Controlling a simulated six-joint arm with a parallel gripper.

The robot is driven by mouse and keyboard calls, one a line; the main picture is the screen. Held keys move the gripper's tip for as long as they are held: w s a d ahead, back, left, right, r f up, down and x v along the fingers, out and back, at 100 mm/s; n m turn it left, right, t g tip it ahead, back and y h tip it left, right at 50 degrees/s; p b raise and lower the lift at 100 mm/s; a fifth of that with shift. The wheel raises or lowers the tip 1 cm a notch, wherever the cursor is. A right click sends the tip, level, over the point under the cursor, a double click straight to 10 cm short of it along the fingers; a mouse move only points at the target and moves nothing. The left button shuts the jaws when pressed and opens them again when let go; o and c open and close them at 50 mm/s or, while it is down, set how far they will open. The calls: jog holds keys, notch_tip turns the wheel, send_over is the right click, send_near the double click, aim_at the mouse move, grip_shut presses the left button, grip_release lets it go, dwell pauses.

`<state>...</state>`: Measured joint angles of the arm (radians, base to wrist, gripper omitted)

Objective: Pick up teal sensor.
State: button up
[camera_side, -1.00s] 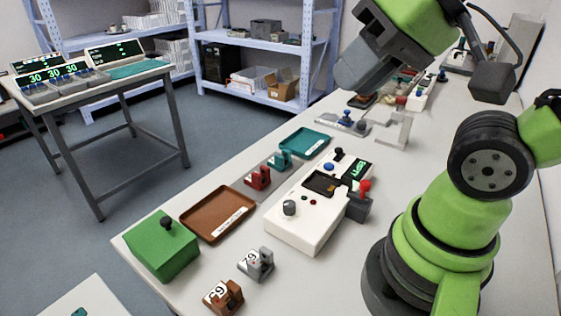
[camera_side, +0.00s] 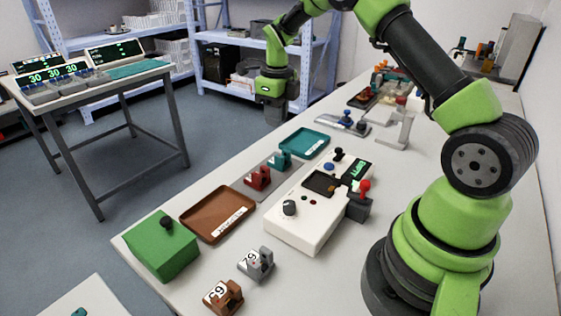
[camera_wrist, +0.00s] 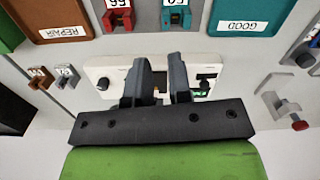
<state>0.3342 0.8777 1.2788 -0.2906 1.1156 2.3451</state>
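The teal sensor (camera_side: 279,160) stands on a grey plate between the red sensor (camera_side: 257,178) and the teal tray (camera_side: 304,143). In the wrist view the teal sensor (camera_wrist: 176,19) is at the top centre, just right of the red sensor (camera_wrist: 118,19). My gripper (camera_side: 277,113) hangs in the air near the table's far left edge, above and beyond the teal sensor. In the wrist view my gripper (camera_wrist: 160,57) has two dark fingers apart with nothing held between them. The teal sensor lies ahead of the fingertips, not between them.
A white tester box (camera_side: 293,222) with knobs stands beside the sensors. A brown tray (camera_side: 217,214), green box (camera_side: 162,246), grey sensor (camera_side: 256,263) and brown sensor (camera_side: 223,297) are nearer the front. A white stand (camera_side: 396,128) is behind.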

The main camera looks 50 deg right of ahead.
jog(key=m, duration=0.2)
send_over(277, 155)
notch_tip(277, 155, down, 6)
jog(key=shift+s+d+f, duration=0.1)
jog(key=shift+s+f, duration=0.05)
jog(key=shift+f, duration=0.05)
jog(key=f, duration=0.6)
jog(key=shift+w, duration=0.25)
grip_shut()
